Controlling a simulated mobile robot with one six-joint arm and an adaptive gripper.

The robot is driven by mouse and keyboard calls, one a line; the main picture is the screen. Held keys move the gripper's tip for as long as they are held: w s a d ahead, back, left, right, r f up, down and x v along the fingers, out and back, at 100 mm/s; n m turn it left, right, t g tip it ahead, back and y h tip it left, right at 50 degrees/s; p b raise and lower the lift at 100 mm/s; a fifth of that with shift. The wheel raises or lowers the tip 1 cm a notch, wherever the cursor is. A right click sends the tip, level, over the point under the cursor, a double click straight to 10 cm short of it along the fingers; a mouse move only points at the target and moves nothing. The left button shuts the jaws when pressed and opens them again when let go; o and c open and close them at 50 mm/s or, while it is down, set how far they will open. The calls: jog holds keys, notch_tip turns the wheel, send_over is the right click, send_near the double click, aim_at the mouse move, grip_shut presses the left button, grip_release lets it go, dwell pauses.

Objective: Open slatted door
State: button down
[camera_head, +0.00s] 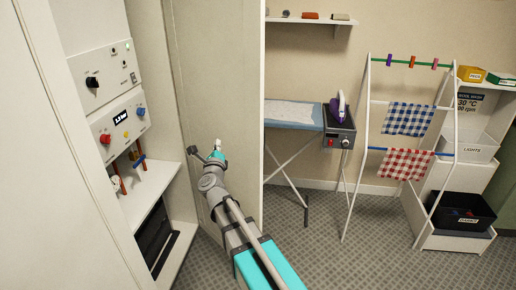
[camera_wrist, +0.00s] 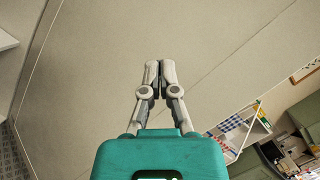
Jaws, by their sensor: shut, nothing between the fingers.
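The cabinet door (camera_head: 232,95) stands swung out from the open cabinet (camera_head: 148,60), with a plain beige face toward me. No slats show on this face. Its free edge is on the right, in front of the ironing board. My gripper (camera_head: 217,147) is in front of the door's lower half; whether it touches cannot be told. In the wrist view my gripper (camera_wrist: 159,72) has its fingers together and empty, against the background of the beige door panel (camera_wrist: 110,60). No handle is visible.
Inside the cabinet are a control panel (camera_head: 105,72), valves and pipes, and a white shelf (camera_head: 145,212). Right of the door are an ironing board (camera_head: 290,113), an iron (camera_head: 338,106), a drying rack (camera_head: 366,160) and a laundry sorter (camera_head: 462,180). Grey patterned floor (camera_head: 315,255) is clear in front.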

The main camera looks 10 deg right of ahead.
jog(key=s+d+f+m+g+h+b, duration=0.1)
jog(key=s+d+f+m+g+h, duration=0.3)
jog(key=m+g+h, duration=0.5)
jog(key=shift+s+d+f+m+h, duration=0.2)
jog(key=shift+s+f+m+h, duration=0.45)
jog(key=shift+m, duration=3.75)
jog(key=shift+w+d+r, duration=0.1)
jog(key=shift+w+r, duration=0.1)
jog(key=shift+w, duration=0.15)
